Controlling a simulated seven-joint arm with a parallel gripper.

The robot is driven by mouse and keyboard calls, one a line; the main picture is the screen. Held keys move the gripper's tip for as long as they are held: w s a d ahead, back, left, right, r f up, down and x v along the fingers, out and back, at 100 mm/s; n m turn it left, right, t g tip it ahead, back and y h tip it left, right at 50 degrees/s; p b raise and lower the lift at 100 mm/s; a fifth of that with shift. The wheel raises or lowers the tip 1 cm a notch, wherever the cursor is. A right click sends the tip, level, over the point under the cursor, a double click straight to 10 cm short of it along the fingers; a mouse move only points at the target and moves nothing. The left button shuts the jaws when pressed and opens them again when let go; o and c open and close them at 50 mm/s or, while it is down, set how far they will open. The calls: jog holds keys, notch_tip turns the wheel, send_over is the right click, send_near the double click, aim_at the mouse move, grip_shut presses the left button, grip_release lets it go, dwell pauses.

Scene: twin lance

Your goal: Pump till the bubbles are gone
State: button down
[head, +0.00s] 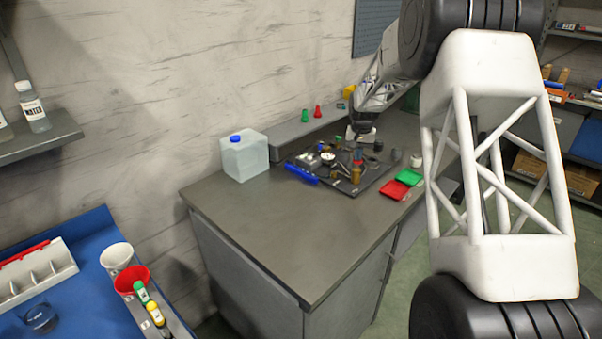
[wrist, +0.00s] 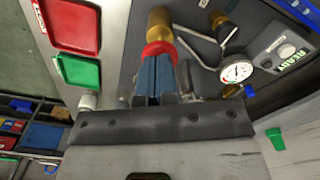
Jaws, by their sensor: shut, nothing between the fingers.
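My gripper (wrist: 157,70) is shut and empty, with its blue-grey fingers together in the wrist view. It is over the dark equipment board (head: 345,188) on the bench, above a brass cylinder with a red collar (wrist: 160,38). In the wrist view the fingertips overlap the red collar; I cannot tell whether they touch it. The brass-and-red part also shows in the head view (head: 356,173). A round dial gauge (wrist: 237,71) on bent metal tubing and a grey box marked READY (wrist: 283,50) stand beside it. I cannot make out any bubbles.
A red tray (head: 394,190) and a green tray (head: 409,177) lie right of the board. A blue-handled item (head: 301,174) lies at its left edge. A translucent blue-capped container (head: 245,158) stands by the wall. The bench front (head: 290,240) is clear.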

jog(key=shift+f, duration=1.05)
jog(key=shift+r, duration=2.3)
jog(key=shift+r, duration=0.1)
notch_tip(320, 180, up, 7)
jog(key=shift+f, duration=0.2)
jog(key=shift+f, duration=0.1)
jog(key=shift+f, duration=3.2)
